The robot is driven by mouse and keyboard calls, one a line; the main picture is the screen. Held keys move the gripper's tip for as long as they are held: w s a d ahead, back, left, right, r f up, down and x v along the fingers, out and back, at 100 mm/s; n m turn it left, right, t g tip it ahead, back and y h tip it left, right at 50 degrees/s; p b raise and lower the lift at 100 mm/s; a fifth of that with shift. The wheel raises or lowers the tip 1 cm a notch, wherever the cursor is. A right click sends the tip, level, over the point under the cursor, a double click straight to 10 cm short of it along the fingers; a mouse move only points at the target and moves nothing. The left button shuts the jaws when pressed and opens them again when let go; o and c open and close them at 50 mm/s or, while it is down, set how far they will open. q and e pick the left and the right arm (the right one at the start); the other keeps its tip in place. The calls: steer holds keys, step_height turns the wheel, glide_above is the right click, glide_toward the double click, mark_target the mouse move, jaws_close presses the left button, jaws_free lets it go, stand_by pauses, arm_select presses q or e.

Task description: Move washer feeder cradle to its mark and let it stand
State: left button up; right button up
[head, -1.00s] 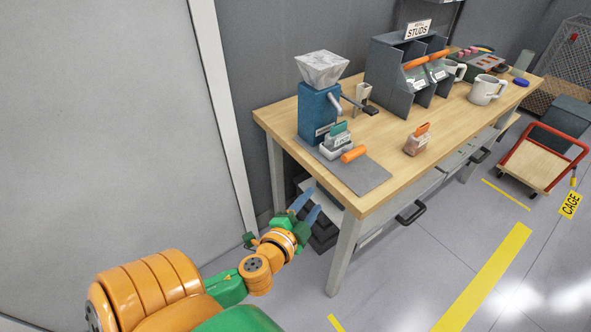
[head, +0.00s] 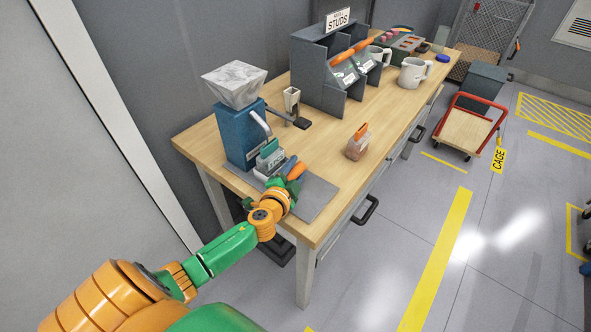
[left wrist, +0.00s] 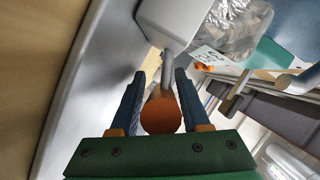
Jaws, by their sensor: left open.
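The washer feeder cradle, which I take to be the small white holder (head: 262,173) with a green part on top, stands at the front of the blue machine on the bench. Its orange handle (head: 297,171) points toward me. My left gripper (head: 286,165) is at the handle, partly covering the cradle. In the left wrist view, the blue fingers (left wrist: 161,90) are open on either side of the orange handle (left wrist: 161,115), whose grey rod runs to the white body (left wrist: 172,22). A clear part with grey contents (left wrist: 238,25) shows beyond. I cannot tell which spot is the mark.
A grey mat (head: 315,197) lies at the bench's front edge. The blue machine (head: 242,140) with a grey hopper stands behind the cradle. A small orange-topped container (head: 357,145), a dark bin rack (head: 318,68) and mugs (head: 413,73) stand farther along. Bare wood (head: 325,145) lies between.

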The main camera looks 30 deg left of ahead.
arm_select(q)
steer(key=shift+s+d+r, duration=0.15)
jaws_close()
stand_by(1.3)
